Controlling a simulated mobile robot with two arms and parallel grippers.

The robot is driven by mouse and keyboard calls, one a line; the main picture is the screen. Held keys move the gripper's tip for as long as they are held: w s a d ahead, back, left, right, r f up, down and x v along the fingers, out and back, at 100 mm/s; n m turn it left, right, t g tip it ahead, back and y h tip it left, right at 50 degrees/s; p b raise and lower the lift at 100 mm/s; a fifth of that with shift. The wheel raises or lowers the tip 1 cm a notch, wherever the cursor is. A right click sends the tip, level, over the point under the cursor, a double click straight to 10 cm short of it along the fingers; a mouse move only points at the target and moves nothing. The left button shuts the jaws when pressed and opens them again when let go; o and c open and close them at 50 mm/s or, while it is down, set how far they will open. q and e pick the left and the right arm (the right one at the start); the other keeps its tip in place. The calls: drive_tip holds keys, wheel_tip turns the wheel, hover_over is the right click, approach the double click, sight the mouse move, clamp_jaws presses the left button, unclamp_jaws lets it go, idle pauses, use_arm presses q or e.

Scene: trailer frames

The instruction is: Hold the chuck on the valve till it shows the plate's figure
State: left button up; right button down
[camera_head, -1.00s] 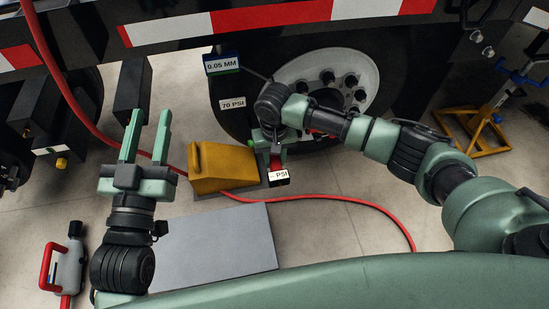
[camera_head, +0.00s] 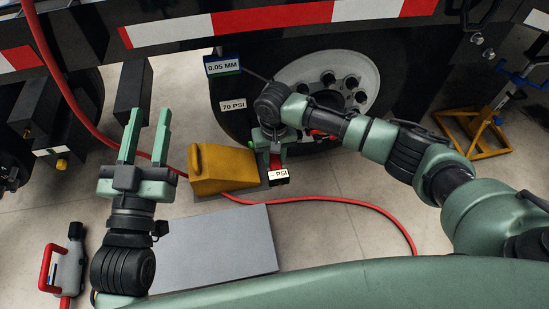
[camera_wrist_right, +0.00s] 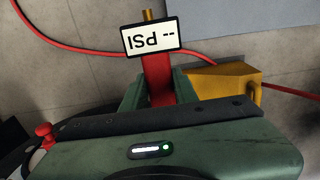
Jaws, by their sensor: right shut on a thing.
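My right gripper (camera_head: 275,147) is shut on a red gauge, whose body (camera_wrist_right: 158,82) shows between the fingers in the right wrist view. The gauge's white display (camera_head: 279,174) reads "-- PSI"; it is upside down in the wrist view (camera_wrist_right: 153,37). A brass-coloured tip (camera_wrist_right: 148,15) sticks out beyond the display, with only floor seen around it. The plate (camera_head: 233,105) on the dark tyre reads "70 PSI". I cannot make out the valve; my right arm covers part of the wheel (camera_head: 345,75). My left gripper (camera_head: 148,115) is open and empty, away to the left.
A yellow wheel chock (camera_head: 218,170) stands left of the gauge. A red hose (camera_head: 340,199) crosses the floor. A grey slab (camera_head: 215,245) lies in front. A "0.05 MM" display (camera_head: 223,66) is above the plate. A yellow-and-blue stand (camera_head: 480,125) is at right, a red-handled tool (camera_head: 68,265) at left.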

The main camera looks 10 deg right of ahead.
use_arm(q)
drive_tip(key=shift+r, duration=0.3)
use_arm(e)
drive_tip(key=shift+w, duration=0.45)
idle(0.3)
use_arm(q)
drive_tip(key=shift+s, duration=0.1)
